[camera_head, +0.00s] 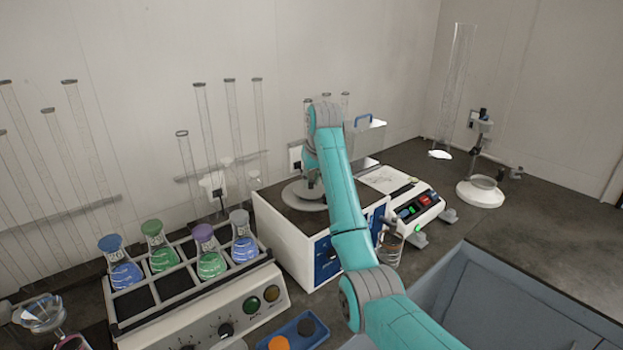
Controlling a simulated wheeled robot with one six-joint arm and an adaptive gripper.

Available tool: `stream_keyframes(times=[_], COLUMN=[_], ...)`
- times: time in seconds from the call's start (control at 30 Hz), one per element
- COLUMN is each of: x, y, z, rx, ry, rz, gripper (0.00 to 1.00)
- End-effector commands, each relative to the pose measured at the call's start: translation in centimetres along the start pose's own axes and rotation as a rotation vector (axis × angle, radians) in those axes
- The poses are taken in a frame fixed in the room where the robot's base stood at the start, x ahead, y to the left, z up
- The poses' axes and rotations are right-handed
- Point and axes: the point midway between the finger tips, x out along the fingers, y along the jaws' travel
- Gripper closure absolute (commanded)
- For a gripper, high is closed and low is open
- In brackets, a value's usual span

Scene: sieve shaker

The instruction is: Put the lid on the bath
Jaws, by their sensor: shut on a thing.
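The bath (292,244) appears to be the white box with a blue front panel and dark top in the middle of the bench. A round grey disc, which looks like the lid (292,193), is at its top. I cannot tell whether it rests there or hangs just above. My arm reaches over the bath's right side and bends down at the wrist. My gripper (312,188) is just over the middle of the disc, shut on it, with the fingers small and partly hidden by my arm. The arm also hides the bath's right part.
A shaker (200,312) with several coloured flasks stands left. A balance (427,218) is right. A glass beaker (390,249) is close to the bath's right side. Tall glass tubes line the wall.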

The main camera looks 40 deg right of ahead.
Motion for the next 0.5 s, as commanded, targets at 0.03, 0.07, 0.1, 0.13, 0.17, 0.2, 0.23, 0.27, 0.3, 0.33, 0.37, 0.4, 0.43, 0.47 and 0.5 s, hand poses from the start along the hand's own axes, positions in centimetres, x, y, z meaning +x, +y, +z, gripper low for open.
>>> stream_keyframes(times=[0.03,0.07,0.1,0.13,0.17,0.2,0.23,0.27,0.3,0.33,0.37,0.4,0.43,0.47,0.5], x=[0.04,0.07,0.11,0.14,0.17,0.20,0.23,0.26,0.30,0.32,0.35,0.38,0.41,0.44,0.48], y=[0.00,0.00,0.00,0.00,0.00,0.00,0.00,0.00,0.00,0.00,0.00,0.00,0.00,0.00,0.00], z=[0.02,0.03,0.05,0.06,0.07,0.09,0.10,0.11,0.13,0.14,0.15,0.16,0.17,0.19,0.20], rx=[0.000,0.000,0.000,0.000,0.000,0.000,0.000,0.000,0.000,0.000,0.000,0.000,0.000,0.000,0.000], ry=[0.000,0.000,0.000,0.000,0.000,0.000,0.000,0.000,0.000,0.000,0.000,0.000,0.000,0.000,0.000], rz=[0.000,0.000,0.000,0.000,0.000,0.000,0.000,0.000,0.000,0.000,0.000,0.000,0.000,0.000,0.000], gripper=[1.00,1.00,1.00,1.00,1.00,1.00,1.00,1.00,1.00,1.00,1.00,1.00,1.00,1.00,1.00])
